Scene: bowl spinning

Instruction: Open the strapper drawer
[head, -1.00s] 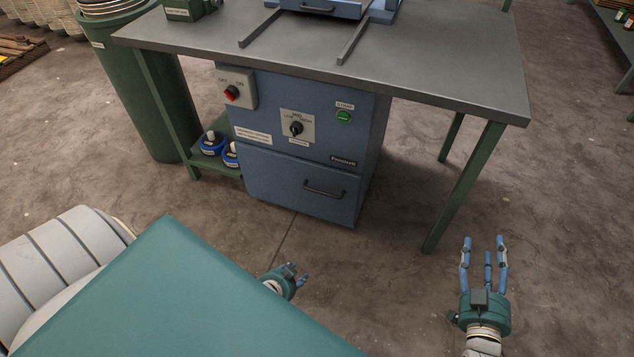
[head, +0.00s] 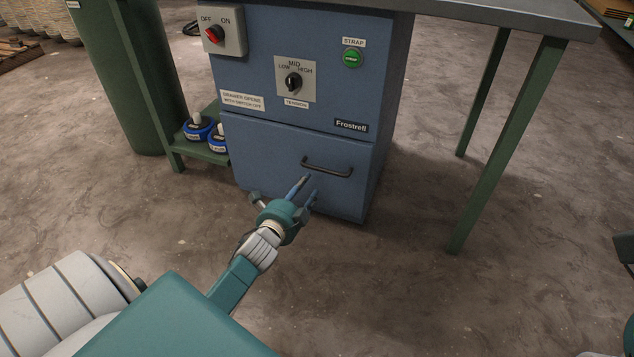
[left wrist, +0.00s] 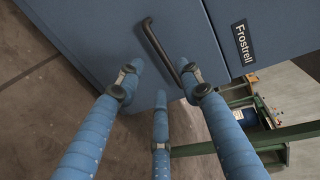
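The strapper drawer (head: 280,165) is the lower front of the blue strapper cabinet (head: 325,85). It looks shut, with its front flush. Its dark bar handle (head: 327,168) shows at the right of the drawer front and also in the left wrist view (left wrist: 163,50). My left gripper (head: 309,187) is just below the handle, in front of the drawer. In the left wrist view its blue fingers (left wrist: 160,82) are spread and empty, with the handle beyond and between the tips. Whether any finger touches the drawer is unclear. My right gripper is not in view.
A red OFF/ON switch (head: 214,34), a tension knob (head: 293,83) and a green strap button (head: 352,59) are above the drawer. A label (head: 242,101) says the drawer opens with switch off. A table leg (head: 505,150) stands right; a low shelf (head: 205,152) left. Floor in front is clear.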

